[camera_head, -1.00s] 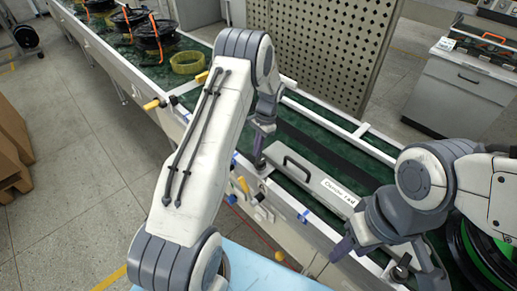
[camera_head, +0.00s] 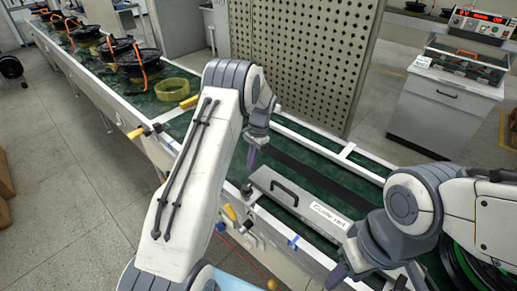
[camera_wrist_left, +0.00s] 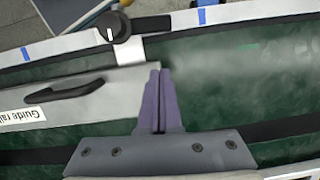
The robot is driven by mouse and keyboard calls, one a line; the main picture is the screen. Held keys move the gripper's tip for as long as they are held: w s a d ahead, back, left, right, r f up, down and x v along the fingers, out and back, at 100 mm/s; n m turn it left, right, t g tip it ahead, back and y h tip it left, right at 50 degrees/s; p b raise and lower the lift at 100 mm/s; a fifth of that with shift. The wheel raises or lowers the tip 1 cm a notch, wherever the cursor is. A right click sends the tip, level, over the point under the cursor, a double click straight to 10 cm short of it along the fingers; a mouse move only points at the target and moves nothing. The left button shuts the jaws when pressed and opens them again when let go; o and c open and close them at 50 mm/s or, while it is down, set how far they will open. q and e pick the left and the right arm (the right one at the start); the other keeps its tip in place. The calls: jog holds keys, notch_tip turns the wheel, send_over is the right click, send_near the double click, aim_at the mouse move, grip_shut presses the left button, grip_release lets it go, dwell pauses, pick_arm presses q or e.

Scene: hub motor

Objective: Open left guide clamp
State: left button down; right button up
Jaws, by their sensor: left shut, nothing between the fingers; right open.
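The left guide clamp (camera_head: 247,189) is a dark knob at the left end of the grey guide rail (camera_head: 268,183). In the left wrist view the clamp (camera_wrist_left: 113,28) is a round black knob with a white mark and a short arm, beside a white bracket. My left gripper (camera_head: 251,168) is shut and empty, above the conveyor just beyond the knob. In the left wrist view its purple fingertips (camera_wrist_left: 158,72) are together, apart from the knob, beside the rail's end (camera_wrist_left: 148,72). My right gripper (camera_head: 336,274) is open near the rail's right end, its jaws partly hidden.
A green conveyor belt (camera_head: 310,155) runs under the rail between white edges. A yellow ring (camera_head: 172,90) and several black hubs with orange parts (camera_head: 139,62) stand further up the line. A perforated panel (camera_head: 300,60) stands behind the belt.

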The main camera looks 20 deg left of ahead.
pick_arm(q)
jog(key=v, duration=0.7)
jog(key=shift+d+r+b, duration=0.3)
jog(key=shift+b, duration=0.15)
jog(key=shift+d, duration=0.1)
jog(key=s+d+r+m+t, duration=0.1)
jog(key=s+d+r, duration=0.5)
jog(key=d, duration=0.4)
jog(key=s+d+r+m+t, duration=0.1)
jog(key=s+d+r, duration=0.3)
jog(key=s+d, duration=0.5)
jog(key=s+d+h, duration=0.2)
jog(key=s+d, duration=0.1)
jog(key=s, duration=1.7)
jog(key=shift+s+f+m+t, duration=0.3)
jog(key=shift+m, duration=0.1)
